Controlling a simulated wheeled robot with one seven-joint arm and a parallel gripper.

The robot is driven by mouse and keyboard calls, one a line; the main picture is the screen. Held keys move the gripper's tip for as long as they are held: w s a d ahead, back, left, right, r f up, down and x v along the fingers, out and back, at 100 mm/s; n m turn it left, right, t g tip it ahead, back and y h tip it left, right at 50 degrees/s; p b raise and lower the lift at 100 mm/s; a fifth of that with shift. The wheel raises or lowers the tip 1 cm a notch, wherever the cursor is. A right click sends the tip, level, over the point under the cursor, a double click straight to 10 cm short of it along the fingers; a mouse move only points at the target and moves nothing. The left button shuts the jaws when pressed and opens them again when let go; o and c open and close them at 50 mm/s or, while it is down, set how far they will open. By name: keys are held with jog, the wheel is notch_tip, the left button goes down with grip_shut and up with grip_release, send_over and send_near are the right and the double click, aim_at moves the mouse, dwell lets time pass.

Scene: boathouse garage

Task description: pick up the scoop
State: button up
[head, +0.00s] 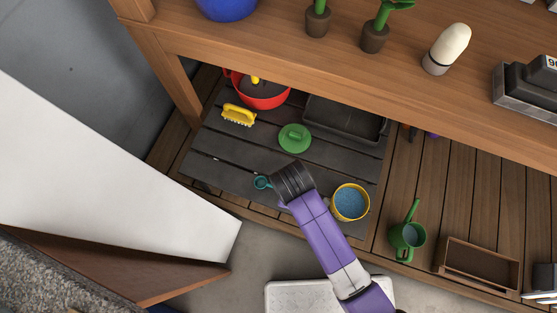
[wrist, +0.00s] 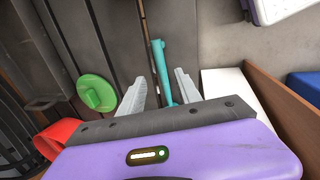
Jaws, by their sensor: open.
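A teal tool, which looks like the scoop (head: 262,182), lies on the dark slatted board of the low shelf. In the head view only its rounded teal end shows beside my gripper (head: 292,182), which hides the rest. In the wrist view the scoop's teal shaft (wrist: 160,62) runs between the two pale fingers of my gripper (wrist: 160,77). The fingers are open, one on each side, with gaps to the shaft. Its near end is hidden behind the gripper body. I cannot tell how far above the board the fingertips are.
Nearby are a green lid (head: 294,138), a yellow brush (head: 239,115), a red pot (head: 262,95), a dark tray (head: 345,120) and a yellow bucket (head: 350,202). A green can (head: 408,235) stands farther right. The wooden bench top (head: 230,45) overhangs the shelf's back.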

jog(key=f, duration=0.1)
jog(key=f+b, duration=0.1)
jog(key=f, duration=0.3)
jog(key=shift+w+f, duration=0.2)
jog(key=shift+w, duration=0.1)
grip_shut()
